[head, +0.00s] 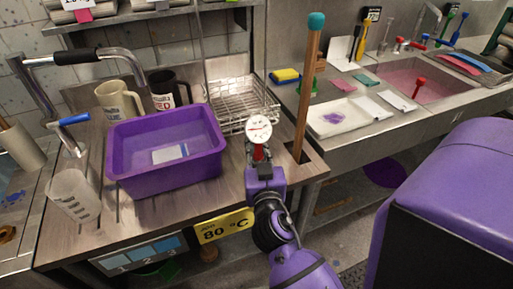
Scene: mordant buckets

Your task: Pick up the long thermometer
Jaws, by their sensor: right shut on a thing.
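A thermometer with a round white dial (258,127) shows in the middle of the head view. My right gripper (261,156) reaches up from the bottom and is shut on the thermometer just below the dial, where a red part shows. The thermometer's stem is hidden behind the gripper, so I cannot tell whether its lower end touches the bench. My left gripper is not in view.
A purple tub (165,165) stands left of the gripper. A wire basket (240,100) is behind the dial, and a tall wooden stick with a teal top (308,85) stands upright to the right. Mugs (120,99) and a clear measuring jug (73,196) are farther left.

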